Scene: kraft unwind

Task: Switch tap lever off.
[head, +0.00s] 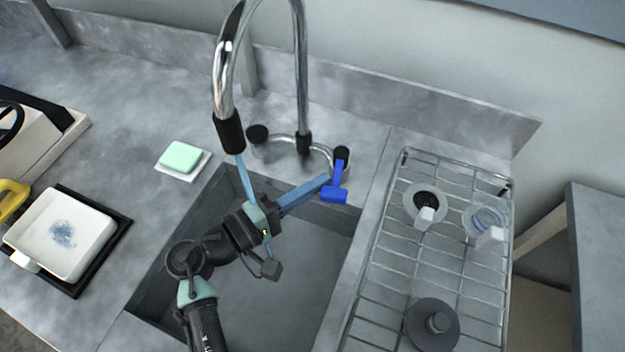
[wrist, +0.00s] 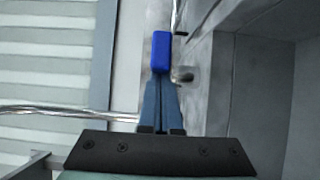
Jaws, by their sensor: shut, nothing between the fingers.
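The tap (head: 300,80) is a tall chrome gooseneck behind the sink (head: 325,235), with a black-tipped spout. A light blue stream of water (head: 243,176) runs down from the spout towards my arm. The tap lever (head: 338,182) is bright blue and hangs from the right black tap knob, its block end towards the sink. In the wrist view the lever end (wrist: 161,52) is straight ahead of the fingertips. My gripper (head: 327,179) has blue fingers, shut and empty, with tips at the lever's left side. They look touching or nearly so; I cannot tell which.
A wire drying rack (head: 385,262) with several items stands right of the sink. A green soap block (head: 181,156) on a white dish lies to the left. A white tray (head: 92,218) sits at far left. A second black knob (head: 257,134) is left of the tap.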

